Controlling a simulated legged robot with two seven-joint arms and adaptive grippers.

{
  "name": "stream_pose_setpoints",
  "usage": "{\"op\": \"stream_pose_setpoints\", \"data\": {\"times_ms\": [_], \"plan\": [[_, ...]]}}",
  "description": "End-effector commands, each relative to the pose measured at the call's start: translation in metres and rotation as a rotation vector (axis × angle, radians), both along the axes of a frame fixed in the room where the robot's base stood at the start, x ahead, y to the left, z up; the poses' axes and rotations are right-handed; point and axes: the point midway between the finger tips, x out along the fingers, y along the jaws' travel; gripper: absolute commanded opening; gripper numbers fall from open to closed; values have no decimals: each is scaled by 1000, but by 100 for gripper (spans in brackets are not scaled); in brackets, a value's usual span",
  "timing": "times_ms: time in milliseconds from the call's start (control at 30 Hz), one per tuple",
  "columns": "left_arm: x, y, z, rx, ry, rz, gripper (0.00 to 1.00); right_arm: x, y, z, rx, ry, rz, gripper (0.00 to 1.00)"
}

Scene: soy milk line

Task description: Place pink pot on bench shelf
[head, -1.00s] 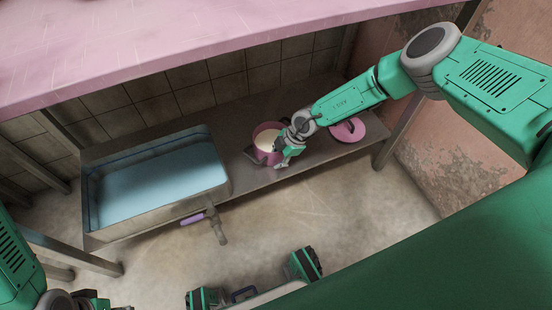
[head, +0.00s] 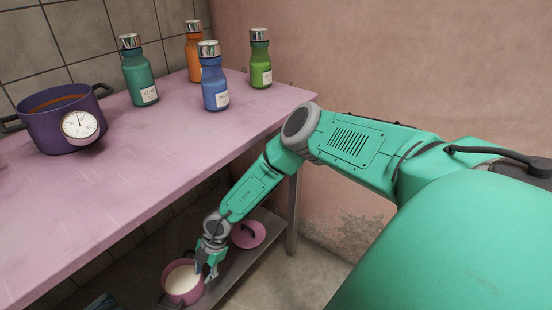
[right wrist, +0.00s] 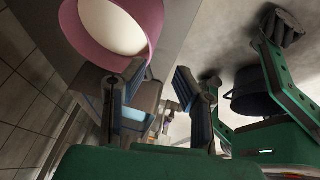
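The pink pot (head: 172,297), filled with white liquid, stands upright on the grey lower shelf (head: 232,271) under the pink bench. My right gripper (head: 207,271) is at the pot's right side, close to its rim. In the right wrist view the pot (right wrist: 72,28) is at the top left, and the fingers of my right gripper (right wrist: 160,78) are apart with no object visible between them. Whether a finger touches the pot cannot be told. My left gripper is not in view.
A pink lid (head: 248,235) lies on the lower shelf beyond the gripper. The pink bench top (head: 170,165) overhangs the pot. On it stand a purple pot (head: 48,130) with a dial and several bottles, including a blue one (head: 214,92). A shelf leg (head: 292,215) is at the right.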

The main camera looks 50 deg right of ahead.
Motion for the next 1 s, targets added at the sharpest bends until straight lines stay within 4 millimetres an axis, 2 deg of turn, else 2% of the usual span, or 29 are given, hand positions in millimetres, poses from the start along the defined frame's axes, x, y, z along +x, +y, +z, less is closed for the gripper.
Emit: {"op": "stream_pose_setpoints", "data": {"times_ms": [67, 167, 300, 467, 567, 600, 633, 700, 800, 900, 1000], "plan": [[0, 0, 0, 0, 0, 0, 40, -17, 14, 0, -33, -25, 164, 26], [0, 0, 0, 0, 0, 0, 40, -52, 31, -1, -108, -93, 539, 26], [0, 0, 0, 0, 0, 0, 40, -110, 38, 0, -214, -216, 1228, 26], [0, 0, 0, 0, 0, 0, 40, -167, 23, 9, -278, -358, 2069, 26], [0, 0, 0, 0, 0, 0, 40, -199, 3, 23, -271, -453, 2668, 26], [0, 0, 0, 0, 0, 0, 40, -211, -6, 31, -248, -496, 2918, 26], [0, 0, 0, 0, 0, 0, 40, -220, -13, 38, 219, 521, -3074, 26], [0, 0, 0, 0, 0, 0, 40, -239, -28, 54, 99, 460, -2681, 26], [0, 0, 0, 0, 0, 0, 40, -263, -45, 79, -33, 404, -2209, 26], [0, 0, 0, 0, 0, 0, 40, -283, -56, 99, -118, 376, -1879, 26], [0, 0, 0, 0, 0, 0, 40, -295, -61, 112, -158, 365, -1682, 26]]}}
